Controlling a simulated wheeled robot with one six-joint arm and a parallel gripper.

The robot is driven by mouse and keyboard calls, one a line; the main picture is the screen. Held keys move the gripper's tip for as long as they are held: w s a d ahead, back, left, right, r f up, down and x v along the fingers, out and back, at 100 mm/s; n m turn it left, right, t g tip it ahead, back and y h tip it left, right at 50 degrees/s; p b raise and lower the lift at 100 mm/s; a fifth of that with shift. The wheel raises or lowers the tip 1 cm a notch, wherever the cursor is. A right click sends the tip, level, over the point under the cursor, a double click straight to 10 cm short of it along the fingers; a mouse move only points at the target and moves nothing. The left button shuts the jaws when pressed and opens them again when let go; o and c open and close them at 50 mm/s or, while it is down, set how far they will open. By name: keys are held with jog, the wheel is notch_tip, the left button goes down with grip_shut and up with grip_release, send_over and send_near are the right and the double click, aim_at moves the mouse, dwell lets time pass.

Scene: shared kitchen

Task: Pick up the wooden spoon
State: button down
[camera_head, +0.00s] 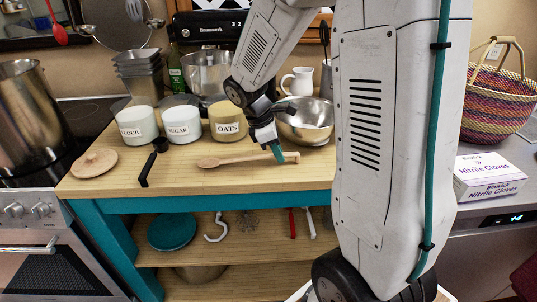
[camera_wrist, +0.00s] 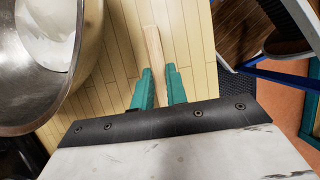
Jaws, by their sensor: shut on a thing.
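The wooden spoon (camera_head: 238,160) lies on the wooden counter (camera_head: 200,180), with its bowl end to the left and its handle to the right. My gripper (camera_head: 280,154) is at the handle's right part, pointing down, with teal fingers. In the wrist view, my gripper (camera_wrist: 161,84) has one finger on each side of the pale handle (camera_wrist: 153,50), shut on it. The spoon looks to be at the counter's surface; I cannot tell whether it touches. The bowl end is out of sight in the wrist view.
A metal bowl (camera_head: 305,122) stands just behind the gripper. Canisters labelled flour (camera_head: 137,125), sugar (camera_head: 182,122) and oats (camera_head: 227,122) stand behind the spoon. A black measuring scoop (camera_head: 153,160) and a wooden lid (camera_head: 94,163) lie to the left. The counter's front strip is clear.

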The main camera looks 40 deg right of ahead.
jog(key=shift+r, duration=0.45)
notch_tip(320, 180, up, 2)
jog(key=shift+r, duration=0.15)
jog(key=s+a, duration=0.4)
jog(key=a, duration=0.3)
jog(key=s+a+r, duration=0.1)
jog(key=s+a, duration=0.3)
jog(key=a, duration=0.3)
jog(key=shift+r, duration=0.2)
jog(key=shift+w, duration=0.1)
